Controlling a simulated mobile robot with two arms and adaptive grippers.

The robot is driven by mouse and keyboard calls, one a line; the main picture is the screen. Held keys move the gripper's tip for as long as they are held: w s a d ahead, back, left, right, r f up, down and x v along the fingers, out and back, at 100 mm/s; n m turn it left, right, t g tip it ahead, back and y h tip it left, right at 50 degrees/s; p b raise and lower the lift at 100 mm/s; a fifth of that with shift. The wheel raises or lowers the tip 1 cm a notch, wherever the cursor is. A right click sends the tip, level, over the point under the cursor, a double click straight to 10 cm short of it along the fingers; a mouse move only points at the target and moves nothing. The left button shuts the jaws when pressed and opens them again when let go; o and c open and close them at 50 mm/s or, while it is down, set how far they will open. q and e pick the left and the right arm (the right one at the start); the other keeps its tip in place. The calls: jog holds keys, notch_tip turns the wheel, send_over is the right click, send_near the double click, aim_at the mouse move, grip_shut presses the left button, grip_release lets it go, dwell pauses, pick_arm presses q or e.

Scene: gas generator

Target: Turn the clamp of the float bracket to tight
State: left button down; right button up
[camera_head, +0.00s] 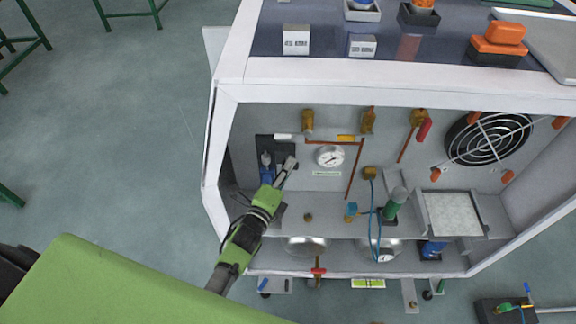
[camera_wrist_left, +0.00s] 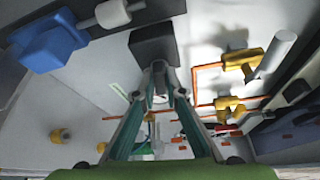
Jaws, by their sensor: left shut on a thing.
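My left gripper (camera_head: 287,172) reaches into the open cabinet at its left side, in front of a dark backing plate (camera_head: 264,144). In the left wrist view its two fingers (camera_wrist_left: 159,82) come together at a dark block (camera_wrist_left: 153,45) and are shut on it. The block looks like the clamp of the float bracket, though its grip mark or setting cannot be read. A blue part (camera_wrist_left: 50,48) with a white cylinder (camera_wrist_left: 113,13) is beside the block; the blue part also shows in the head view (camera_head: 266,160). My right gripper is not in view.
The cabinet's back wall holds a round gauge (camera_head: 330,157), brass valves (camera_head: 368,122), copper pipes (camera_head: 355,172) and a fan grille (camera_head: 489,138). A green bottle (camera_head: 395,203) stands on the shelf. The cabinet's left wall (camera_head: 215,150) is close to my left arm.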

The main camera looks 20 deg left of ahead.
pick_arm(q)
jog(key=shift+d+r+m+g+y+p, duration=0.1)
jog(key=shift+m+g+y+p, duration=0.75)
jog(key=shift+m+p, duration=0.85)
jog(key=shift+d+r+m+g+y+p, duration=0.1)
jog(key=shift+m+g+y+p, duration=0.5)
jog(key=shift+m+y+p, duration=1.05)
jog(key=shift+d+r+m+g+y+p, duration=0.15)
jog(key=shift+m+g+p, duration=0.8)
jog(key=shift+m, duration=1.4)
jog(key=shift+f, duration=0.15)
jog(key=shift+y, duration=0.25)
jog(key=c, duration=2.1)
grip_release()
jog(key=shift+p, duration=0.3)
